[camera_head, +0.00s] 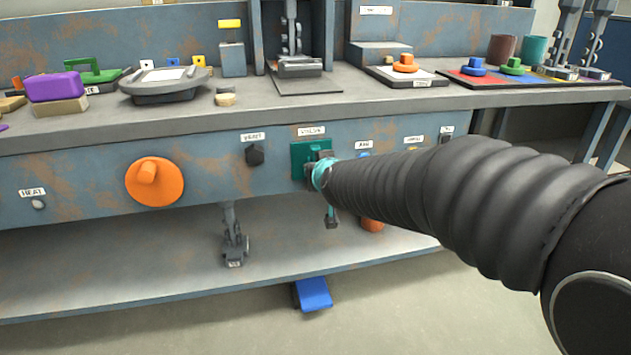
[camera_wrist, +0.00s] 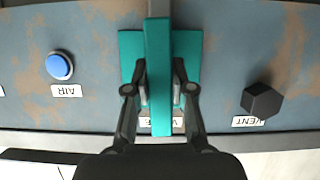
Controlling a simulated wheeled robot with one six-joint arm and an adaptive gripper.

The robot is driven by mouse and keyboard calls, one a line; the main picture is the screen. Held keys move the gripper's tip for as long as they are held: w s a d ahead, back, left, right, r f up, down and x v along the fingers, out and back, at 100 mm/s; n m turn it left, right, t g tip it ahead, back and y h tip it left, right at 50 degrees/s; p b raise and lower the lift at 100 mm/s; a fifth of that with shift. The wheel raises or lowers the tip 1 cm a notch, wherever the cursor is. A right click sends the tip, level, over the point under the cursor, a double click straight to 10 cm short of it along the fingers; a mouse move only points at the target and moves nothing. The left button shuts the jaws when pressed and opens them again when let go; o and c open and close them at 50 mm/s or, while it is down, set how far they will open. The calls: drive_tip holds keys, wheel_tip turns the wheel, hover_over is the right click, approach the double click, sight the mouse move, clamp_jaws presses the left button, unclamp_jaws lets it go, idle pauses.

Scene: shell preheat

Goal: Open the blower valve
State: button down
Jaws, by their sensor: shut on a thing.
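The blower valve is a teal square plate (camera_head: 299,163) with a bar-shaped teal handle on the front panel of the bench. In the wrist view the plate (camera_wrist: 190,45) lies behind the handle (camera_wrist: 158,42), which runs straight up and down the picture. My gripper (camera_wrist: 160,92) has one finger on each side of the handle and is shut on it. In the head view my gripper (camera_head: 323,172) and arm hide part of the valve. The label below the plate in the wrist view is mostly covered by the handle.
An orange round knob (camera_head: 155,181) and a dark hexagonal VENT knob (camera_head: 254,155) sit left of the valve. The VENT knob (camera_wrist: 261,101) and a blue AIR button (camera_wrist: 60,65) flank it in the wrist view. A lower shelf (camera_head: 130,270) and a blue pedal (camera_head: 313,293) lie below.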

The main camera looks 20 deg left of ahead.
drive_tip(key=shift+f+b, duration=0.1)
drive_tip(key=shift+b, duration=0.2)
idle(0.4)
drive_tip(key=c, duration=1)
unclamp_jaws()
drive_tip(key=v, duration=0.7)
drive_tip(key=shift+s, duration=0.25)
drive_tip(key=shift+d+m, duration=0.1)
drive_tip(key=shift+m, duration=0.2)
